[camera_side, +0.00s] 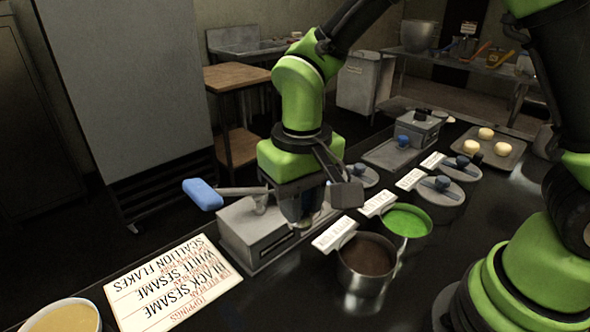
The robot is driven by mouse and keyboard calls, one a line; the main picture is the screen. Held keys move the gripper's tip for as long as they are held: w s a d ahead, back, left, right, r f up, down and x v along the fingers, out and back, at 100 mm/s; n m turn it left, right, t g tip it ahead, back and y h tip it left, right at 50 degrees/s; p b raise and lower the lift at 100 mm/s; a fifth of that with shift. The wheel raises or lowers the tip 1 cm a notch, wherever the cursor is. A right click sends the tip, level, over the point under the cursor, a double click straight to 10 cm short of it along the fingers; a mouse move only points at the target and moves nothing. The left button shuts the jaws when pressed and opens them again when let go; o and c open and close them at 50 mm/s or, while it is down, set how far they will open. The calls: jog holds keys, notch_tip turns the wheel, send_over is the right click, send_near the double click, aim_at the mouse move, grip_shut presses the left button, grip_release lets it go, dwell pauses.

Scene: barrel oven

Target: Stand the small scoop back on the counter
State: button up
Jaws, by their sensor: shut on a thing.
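My gripper (304,208) points down above the counter, beside a grey metal box (252,238). It is shut on what appears to be the small scoop. The scoop's blue handle (203,194) sticks out to the left, roughly level, and its grey metal shaft runs right toward the jaws. The scoop's far end and the exact grip are hidden by the gripper. The handle is above the counter and apart from it. The dark counter (290,300) has bare surface in front of the box.
A pot of brown sauce (367,258) and a pot of green sauce (405,220) stand right of my gripper, with label cards beside them. Lidded pots (436,198) stand behind. A toppings sign (170,285) and a yellow-filled tub (63,318) are at left. A bun tray (502,160) is far right.

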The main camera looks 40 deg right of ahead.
jog(key=s+a, duration=0.1)
jog(key=s, duration=0.2)
send_over(307, 301)
notch_tip(307, 301, down, 7)
jog(key=shift+n, duration=0.3)
jog(key=shift+f, duration=3.25)
jog(key=shift+f, duration=0.65)
jog(key=o, duration=1)
jog(key=shift+c, duration=0.2)
jog(key=shift+r, duration=0.1)
jog(key=s+d+r+m+t+y, duration=0.1)
jog(key=d+r+t, duration=0.15)
jog(key=r, duration=0.85)
jog(key=s+d+r+m+t+y, duration=0.1)
jog(key=d+r, duration=0.3)
jog(key=r, duration=0.8)
jog(key=s+d+r+t, duration=0.3)
jog(key=s+r, duration=0.3)
jog(key=s, duration=0.1)
jog(key=shift+s+d+r+m+t, duration=0.3)
jog(key=shift+s+m+t, duration=0.05)
jog(key=shift+s+m, duration=0.05)
